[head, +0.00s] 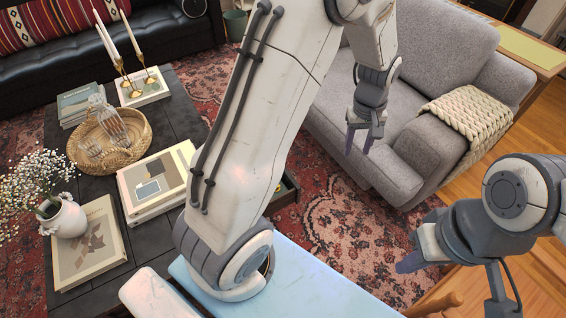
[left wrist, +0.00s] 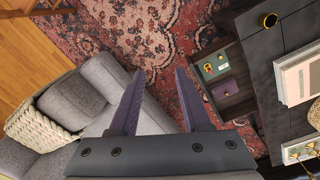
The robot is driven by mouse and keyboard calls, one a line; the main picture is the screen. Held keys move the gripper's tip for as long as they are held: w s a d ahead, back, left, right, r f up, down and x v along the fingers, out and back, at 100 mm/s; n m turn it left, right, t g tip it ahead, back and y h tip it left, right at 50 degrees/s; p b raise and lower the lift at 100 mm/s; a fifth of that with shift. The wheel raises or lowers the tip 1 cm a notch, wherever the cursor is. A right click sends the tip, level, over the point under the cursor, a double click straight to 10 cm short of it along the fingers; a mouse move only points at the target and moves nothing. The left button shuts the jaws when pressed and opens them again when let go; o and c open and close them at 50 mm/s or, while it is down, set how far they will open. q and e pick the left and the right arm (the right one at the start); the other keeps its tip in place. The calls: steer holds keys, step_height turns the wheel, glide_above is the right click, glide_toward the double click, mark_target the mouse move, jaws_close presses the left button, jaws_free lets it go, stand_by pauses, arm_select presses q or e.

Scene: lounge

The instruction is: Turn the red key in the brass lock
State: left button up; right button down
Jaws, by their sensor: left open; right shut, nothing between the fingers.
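In the left wrist view an open drawer (left wrist: 232,92) of the dark table holds a green section with two small brass-coloured pieces (left wrist: 208,68). They are too small for me to tell whether one is the brass lock, and I cannot make out the red key for sure. In the head view my left arm hides most of the drawer (head: 291,192). My left gripper (head: 364,138) is open and empty, above the rug in front of the sofa and apart from the drawer; its fingers also show in the left wrist view (left wrist: 159,75). My right gripper (head: 409,254) is shut and empty at lower right.
The dark coffee table (head: 88,185) bears books (head: 155,182), a basket (head: 139,142), candlesticks (head: 150,78) and a flower vase (head: 66,216). A small round brass object (left wrist: 268,20) is on the table. The grey sofa (head: 352,108) stands close to my left gripper.

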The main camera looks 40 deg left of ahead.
arm_select(q)
steer(key=w+a+f+n+b, duration=0.1)
steer(key=w+a+f+n, duration=0.15)
steer(key=a+f, duration=0.3)
steer(key=w+a+f+n+b, duration=0.2)
steer(key=a+f+n, duration=0.1)
steer(key=a+f, duration=0.25)
steer(key=a+f+n+b, duration=0.1)
steer(key=a+f+n, duration=0.2)
steer(key=a+f, duration=0.3)
steer(key=s+a+f+n+b, duration=0.1)
steer(key=a+f+n, duration=0.2)
steer(key=a+f, duration=0.2)
steer(key=s+a+f+n+b, duration=0.1)
steer(key=a+f+n+b, duration=0.1)
steer(key=a+f, duration=0.4)
steer(key=shift+a+f+n, duration=0.15)
steer(key=shift+f+n, duration=0.3)
steer(key=shift+f, duration=0.85)
steer(key=shift+a+f+n, duration=0.15)
steer(key=shift+f+n, duration=0.25)
steer(key=shift+f, duration=0.85)
step_height(320, 180, down, 5)
steer(key=b, duration=0.3)
steer(key=shift+r+b, duration=0.1)
steer(key=shift+b, duration=0.2)
arm_select(e)
step_height(320, 180, down, 12)
steer(key=shift+r, duration=0.2)
